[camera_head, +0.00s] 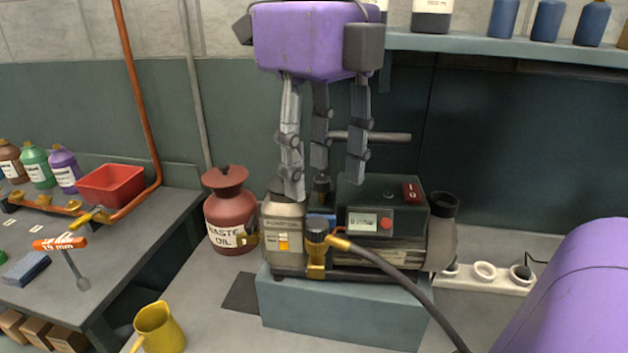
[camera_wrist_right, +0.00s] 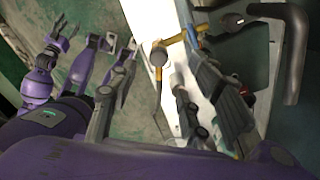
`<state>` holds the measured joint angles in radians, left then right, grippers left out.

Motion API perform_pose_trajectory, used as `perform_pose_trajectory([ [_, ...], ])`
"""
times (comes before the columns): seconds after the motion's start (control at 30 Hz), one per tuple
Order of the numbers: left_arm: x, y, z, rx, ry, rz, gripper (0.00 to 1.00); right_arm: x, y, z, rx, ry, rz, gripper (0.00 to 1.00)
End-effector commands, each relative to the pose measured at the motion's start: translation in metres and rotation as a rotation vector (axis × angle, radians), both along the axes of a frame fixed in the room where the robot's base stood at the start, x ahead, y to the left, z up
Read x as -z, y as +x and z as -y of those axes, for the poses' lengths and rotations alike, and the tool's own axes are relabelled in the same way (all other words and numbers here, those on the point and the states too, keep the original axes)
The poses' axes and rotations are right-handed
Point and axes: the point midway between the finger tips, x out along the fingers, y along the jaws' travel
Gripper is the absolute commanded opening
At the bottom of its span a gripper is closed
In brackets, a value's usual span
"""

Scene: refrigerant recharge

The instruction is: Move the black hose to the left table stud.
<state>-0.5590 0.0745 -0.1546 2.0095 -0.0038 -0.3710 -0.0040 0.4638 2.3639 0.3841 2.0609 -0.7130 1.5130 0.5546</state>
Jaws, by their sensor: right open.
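Brass fittings (camera_head: 72,207) sit on a rail on the left table (camera_head: 150,246); I cannot tell which is the left stud. A purple arm with a small claw, perhaps my left gripper (camera_wrist_right: 62,35), shows in the right wrist view, its opening unclear.
A red waste oil can (camera_head: 230,212) stands left of the pump. A red bin (camera_head: 112,184), bottles (camera_head: 64,170) and an orange-tagged tool (camera_head: 62,243) are on the left table. A yellow jug (camera_head: 158,328) stands in front. A shelf (camera_head: 480,43) crosses the upper right.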

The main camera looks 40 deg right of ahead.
Motion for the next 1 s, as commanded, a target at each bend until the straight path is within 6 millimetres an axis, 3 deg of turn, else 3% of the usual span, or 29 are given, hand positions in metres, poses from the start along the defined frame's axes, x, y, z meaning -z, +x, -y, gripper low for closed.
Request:
perform_pose_trajectory([
  [0.3,0.024,-0.018,-0.003,0.005,0.008,-0.042,0.52,0.048,0.000,0.000,-0.001,0.001,-0.006,0.45],
  [0.57,0.035,-0.014,-0.001,0.010,0.008,-0.039,0.52,0.087,0.000,0.000,-0.001,0.002,-0.005,0.45],
  [0.73,0.028,-0.006,0.000,0.010,0.007,-0.021,0.52,0.082,0.000,0.000,0.000,0.001,0.000,0.45],
  [1.0,0.030,-0.009,0.000,0.010,0.007,-0.027,0.52,0.082,0.000,0.000,0.001,0.001,-0.001,0.43],
])
